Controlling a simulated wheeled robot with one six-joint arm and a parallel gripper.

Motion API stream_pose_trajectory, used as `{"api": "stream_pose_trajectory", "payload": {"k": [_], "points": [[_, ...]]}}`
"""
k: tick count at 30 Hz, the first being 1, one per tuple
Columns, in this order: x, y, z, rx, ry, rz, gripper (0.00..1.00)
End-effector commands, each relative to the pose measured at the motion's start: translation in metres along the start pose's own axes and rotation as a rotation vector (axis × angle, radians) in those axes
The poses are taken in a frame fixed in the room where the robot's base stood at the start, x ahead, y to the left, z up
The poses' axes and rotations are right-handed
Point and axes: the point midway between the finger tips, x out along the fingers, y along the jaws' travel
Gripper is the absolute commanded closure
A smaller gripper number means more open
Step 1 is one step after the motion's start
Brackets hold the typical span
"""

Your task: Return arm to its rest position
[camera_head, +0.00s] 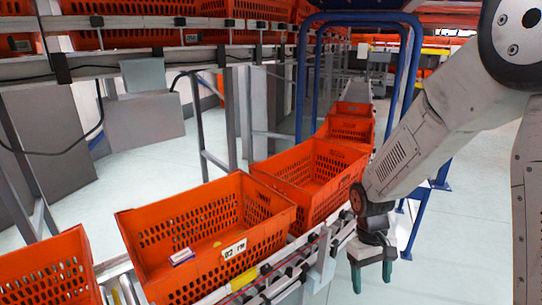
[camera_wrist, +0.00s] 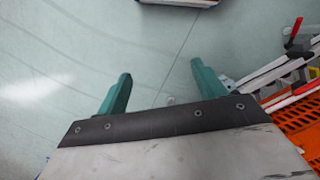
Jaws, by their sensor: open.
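My gripper (camera_head: 372,274) hangs at the end of my arm on the right of the head view, beside the conveyor's right edge. Its two green fingers point down over the pale floor and are apart, with nothing between them. In the wrist view my gripper (camera_wrist: 160,84) also shows open and empty, with floor between and beyond the fingers. My arm reaches in from the upper right.
An orange tote (camera_head: 140,232) with a small white-and-purple box (camera_head: 182,257) inside stands on the roller conveyor (camera_head: 285,286). Several more totes line it, including one close left of my gripper (camera_head: 320,172). Blue frame posts (camera_head: 301,85) stand behind. Floor at right (camera_head: 470,240) is clear.

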Motion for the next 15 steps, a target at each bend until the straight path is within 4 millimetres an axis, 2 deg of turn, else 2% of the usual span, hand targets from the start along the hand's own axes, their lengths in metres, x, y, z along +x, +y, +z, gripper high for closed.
{"api": "stream_pose_trajectory", "payload": {"k": [1, 6, 9, 15], "points": [[-0.020, -0.001, 0.020, 0.034, 0.002, -0.005, 0.31], [-0.065, -0.010, 0.086, 0.134, -0.012, -0.029, 0.31], [-0.085, -0.016, 0.123, 0.183, -0.004, -0.042, 0.31], [-0.114, -0.029, 0.188, 0.246, 0.055, -0.062, 0.31]]}}
